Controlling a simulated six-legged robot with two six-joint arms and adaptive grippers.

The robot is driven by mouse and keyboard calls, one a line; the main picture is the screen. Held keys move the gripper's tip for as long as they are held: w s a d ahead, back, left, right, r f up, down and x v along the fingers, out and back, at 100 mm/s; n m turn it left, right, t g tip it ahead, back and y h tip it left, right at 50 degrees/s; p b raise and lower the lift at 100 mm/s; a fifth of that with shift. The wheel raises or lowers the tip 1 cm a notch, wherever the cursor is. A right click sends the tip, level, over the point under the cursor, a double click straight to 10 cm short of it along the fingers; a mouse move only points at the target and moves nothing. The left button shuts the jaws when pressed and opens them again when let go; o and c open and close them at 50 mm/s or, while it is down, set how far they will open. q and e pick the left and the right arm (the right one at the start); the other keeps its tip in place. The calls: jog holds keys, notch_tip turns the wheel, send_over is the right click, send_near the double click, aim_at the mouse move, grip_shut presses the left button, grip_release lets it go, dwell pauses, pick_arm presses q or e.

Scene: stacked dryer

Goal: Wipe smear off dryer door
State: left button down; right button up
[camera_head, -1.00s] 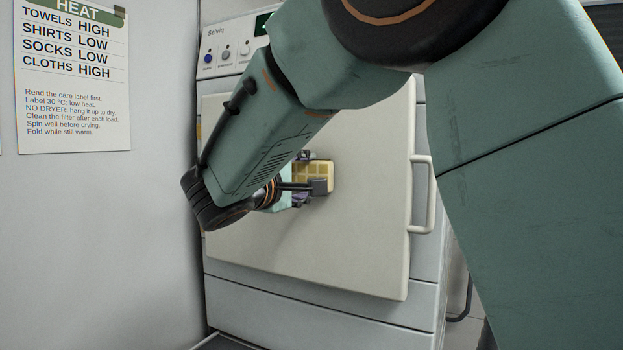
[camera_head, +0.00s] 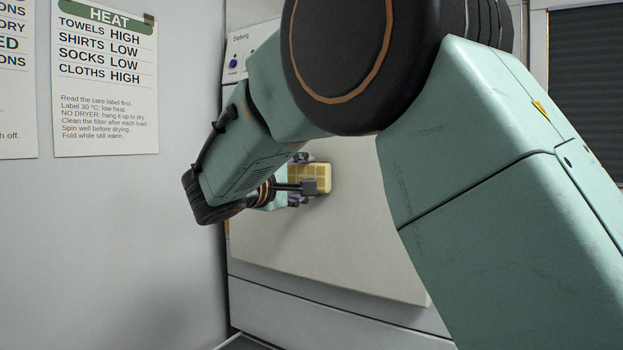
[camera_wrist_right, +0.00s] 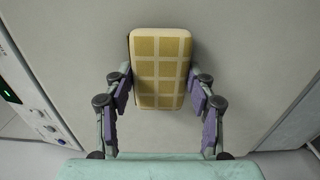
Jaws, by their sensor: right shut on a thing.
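The dryer door (camera_head: 340,240) is a pale beige panel, partly hidden behind my right arm in the head view. It also fills most of the right wrist view (camera_wrist_right: 250,60). My right gripper (camera_head: 302,178) is in front of the door and shut on a yellow checked sponge (camera_head: 323,174). In the right wrist view the sponge (camera_wrist_right: 159,65) stands between the purple-padded fingers, its far face towards the door. Whether it touches the door is hard to tell. I see no smear on the visible door surface. My left gripper is not in view.
A grey wall with a HEAT sign (camera_head: 105,85) stands close on the left of the dryer. The control panel with buttons (camera_head: 236,58) is above the door, mostly behind my arm. A dark slatted panel (camera_head: 588,90) is at the upper right.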

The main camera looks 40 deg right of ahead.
jog(key=shift+w+a, duration=0.1)
jog(key=shift+w, duration=0.25)
jog(key=shift+s, duration=0.1)
jog(key=shift+v, duration=0.8)
jog(key=v, duration=0.2)
jog(key=shift+s+a+b, duration=0.1)
jog(key=shift+a+b, duration=0.2)
jog(key=shift+v, duration=0.75)
jog(key=shift+s+a, duration=0.1)
jog(key=shift+a, duration=0.05)
